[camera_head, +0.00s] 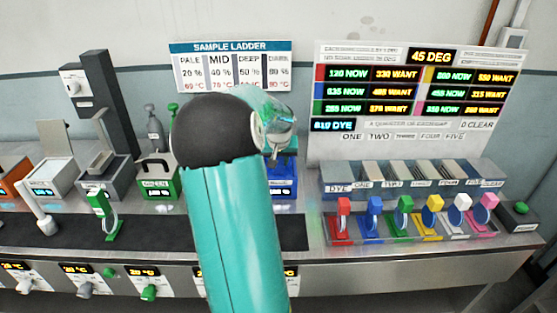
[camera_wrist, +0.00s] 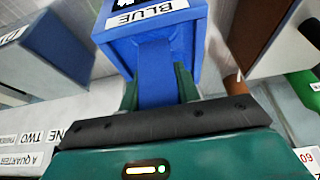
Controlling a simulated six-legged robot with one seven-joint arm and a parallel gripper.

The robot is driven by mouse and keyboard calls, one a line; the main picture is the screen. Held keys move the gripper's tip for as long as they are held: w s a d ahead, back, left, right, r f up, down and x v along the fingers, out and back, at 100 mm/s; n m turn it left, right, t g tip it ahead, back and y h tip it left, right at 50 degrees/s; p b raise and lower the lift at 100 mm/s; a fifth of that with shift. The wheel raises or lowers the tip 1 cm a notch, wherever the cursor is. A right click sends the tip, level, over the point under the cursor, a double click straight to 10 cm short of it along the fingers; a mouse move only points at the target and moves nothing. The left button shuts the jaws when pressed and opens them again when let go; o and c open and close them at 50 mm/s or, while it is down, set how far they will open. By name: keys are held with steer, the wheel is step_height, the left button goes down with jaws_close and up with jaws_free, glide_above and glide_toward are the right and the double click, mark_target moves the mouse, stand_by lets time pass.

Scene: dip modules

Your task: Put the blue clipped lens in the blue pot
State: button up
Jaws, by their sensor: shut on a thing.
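My gripper (camera_wrist: 155,95) is shut on a flat blue piece, the clip of the blue clipped lens (camera_wrist: 155,78). Its lens disc does not show. The blue pot (camera_wrist: 188,42), with its upside-down BLUE label, is right beyond the fingers in the wrist view. The clip overlaps the pot's upper part; I cannot tell whether the lens is inside it. In the head view my arm covers much of the blue pot (camera_head: 284,188), and the gripper end (camera_head: 277,133) is above it, with the held clip not clear.
A green pot (camera_head: 158,183) stands left of the blue pot. A green clipped piece with a clear ring (camera_head: 101,204) stands on the dark mat at left. Several coloured clips and discs (camera_head: 404,204) line the right bench. Grey trays (camera_head: 338,181) stand behind them. The dark mat's middle is clear.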

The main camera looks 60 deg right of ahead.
steer(key=shift+f, duration=0.15)
steer(key=o, duration=1.1)
steer(key=shift+o, duration=0.2)
steer(key=shift+r, duration=0.3)
steer(key=v, duration=1.1)
steer(key=shift+s+r, duration=0.15)
steer(key=shift+r, duration=0.2)
steer(key=shift+a, duration=0.25)
